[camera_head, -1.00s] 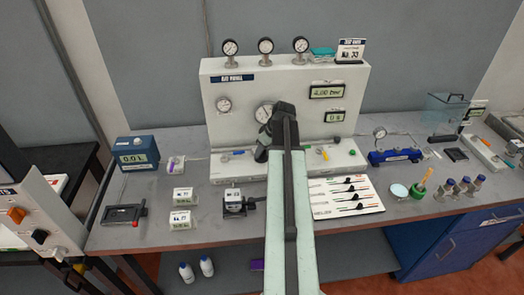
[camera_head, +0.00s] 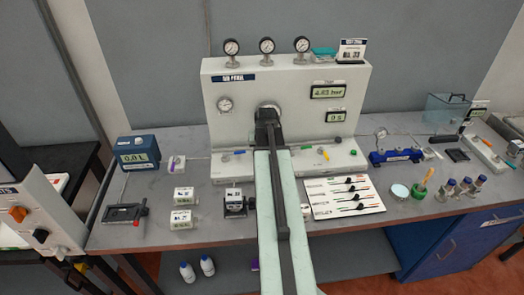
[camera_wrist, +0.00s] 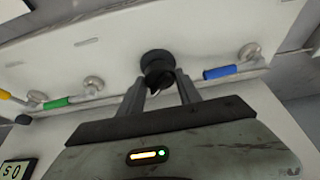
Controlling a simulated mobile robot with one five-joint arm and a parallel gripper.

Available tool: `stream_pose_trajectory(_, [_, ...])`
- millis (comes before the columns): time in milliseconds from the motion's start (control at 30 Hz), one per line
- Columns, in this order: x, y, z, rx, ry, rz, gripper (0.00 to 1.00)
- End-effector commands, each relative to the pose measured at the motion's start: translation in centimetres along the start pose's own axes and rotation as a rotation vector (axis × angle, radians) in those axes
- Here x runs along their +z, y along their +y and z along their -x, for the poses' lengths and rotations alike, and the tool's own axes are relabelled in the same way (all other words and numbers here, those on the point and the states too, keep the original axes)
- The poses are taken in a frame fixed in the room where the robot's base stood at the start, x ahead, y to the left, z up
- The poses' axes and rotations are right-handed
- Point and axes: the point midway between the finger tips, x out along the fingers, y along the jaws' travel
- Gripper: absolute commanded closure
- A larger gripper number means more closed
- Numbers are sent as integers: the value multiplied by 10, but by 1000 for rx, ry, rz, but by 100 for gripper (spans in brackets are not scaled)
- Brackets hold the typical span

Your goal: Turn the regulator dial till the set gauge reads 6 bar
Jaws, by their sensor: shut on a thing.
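The regulator dial (camera_wrist: 155,56) is a round black knob on the pale panel in the wrist view. My gripper (camera_wrist: 160,80) is shut on it, one finger on each side. In the head view my gripper (camera_head: 267,118) is at the middle of the panel (camera_head: 225,130) and hides the dial. A digital display (camera_head: 328,92) at the panel's upper right reads about 4.83 bar, its digits slightly blurred.
A ledge with blue, green and yellow-handled valves (camera_head: 323,153) runs along the panel's foot. A smaller display (camera_head: 336,117) sits below the bar display. A white card with sliders (camera_head: 345,195) lies right of my arm.

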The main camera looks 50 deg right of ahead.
Motion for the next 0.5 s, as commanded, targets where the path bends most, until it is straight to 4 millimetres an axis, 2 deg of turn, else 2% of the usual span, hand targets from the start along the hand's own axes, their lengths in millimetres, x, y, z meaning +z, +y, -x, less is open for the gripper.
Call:
stream_pose_trajectory(200, [0, -3, 0, 66, -2, -163, 100])
stream_pose_trajectory(500, [0, -4, 0, 131, -4, -318, 100])
